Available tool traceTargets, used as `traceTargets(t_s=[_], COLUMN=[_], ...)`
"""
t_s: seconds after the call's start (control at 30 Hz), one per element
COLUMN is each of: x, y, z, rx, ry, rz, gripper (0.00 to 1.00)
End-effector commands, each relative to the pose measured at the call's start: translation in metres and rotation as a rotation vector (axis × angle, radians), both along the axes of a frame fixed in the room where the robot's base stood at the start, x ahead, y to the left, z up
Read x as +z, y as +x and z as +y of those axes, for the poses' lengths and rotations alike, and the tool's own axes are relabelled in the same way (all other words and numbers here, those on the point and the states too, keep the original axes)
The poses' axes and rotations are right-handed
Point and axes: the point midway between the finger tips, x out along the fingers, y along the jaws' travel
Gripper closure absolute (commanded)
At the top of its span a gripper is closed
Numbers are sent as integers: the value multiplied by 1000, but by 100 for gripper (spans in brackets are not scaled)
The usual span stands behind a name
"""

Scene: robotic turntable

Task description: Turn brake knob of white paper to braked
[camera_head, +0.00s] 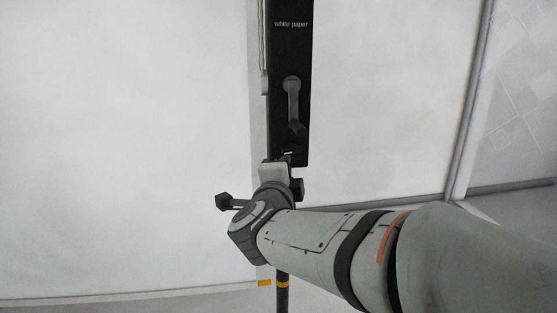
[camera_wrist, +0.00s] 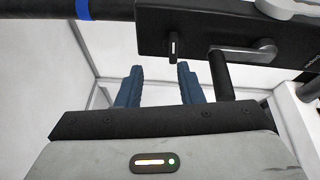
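The black panel (camera_head: 304,55) labelled "white paper" hangs upright in the head view. A crank handle (camera_head: 293,103) is on it. In the wrist view the panel (camera_wrist: 200,22) spans the top, with the small dark brake knob (camera_wrist: 173,47) bearing a white mark. My gripper (camera_wrist: 159,68) is open and empty, its two blue fingers apart. The knob is just beyond the fingertips, nearer the right one, and not gripped. In the head view my wrist hides the panel's lower end; the knob cannot be made out clearly there.
The crank handle (camera_wrist: 240,53) juts out close to the right finger in the wrist view. A dark bar with a blue band (camera_wrist: 82,9) crosses the top left. Large white paper (camera_head: 130,140) fills the left background.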

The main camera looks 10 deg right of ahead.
Motion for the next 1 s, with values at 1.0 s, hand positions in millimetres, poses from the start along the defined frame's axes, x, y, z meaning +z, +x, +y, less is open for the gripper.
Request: traceTargets(t_s=[1.0], x=[-3], y=[26], z=[-78], rx=[1112], ry=[99], rz=[263], gripper=[66])
